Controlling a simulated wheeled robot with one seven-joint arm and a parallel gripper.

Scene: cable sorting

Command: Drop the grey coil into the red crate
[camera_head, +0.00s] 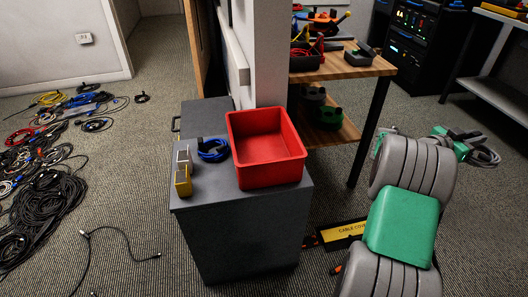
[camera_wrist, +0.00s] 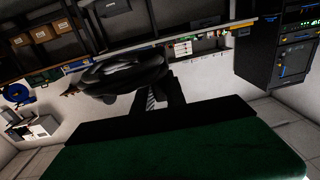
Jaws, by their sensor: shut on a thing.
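The red crate (camera_head: 238,153) stands on the dark grey cabinet top in the head view, open upward, with nothing seen in it. My gripper (camera_wrist: 160,95) is shut on the grey coil (camera_wrist: 120,76), which looks dark in the wrist view. In the head view the grey coil (camera_head: 485,156) shows beyond my arm at the right, well to the right of the crate and apart from it. My wrist partly hides the fingers there, and the exact grip point is unclear.
The cabinet (camera_head: 245,226) also bears a blue coil (camera_head: 213,150) and a yellow-and-grey item (camera_head: 183,175) left of the crate. A wooden bench (camera_head: 345,69) with tools stands behind. A cable heap (camera_head: 45,210) covers the left floor. A yellow sign (camera_head: 347,231) lies right of the cabinet.

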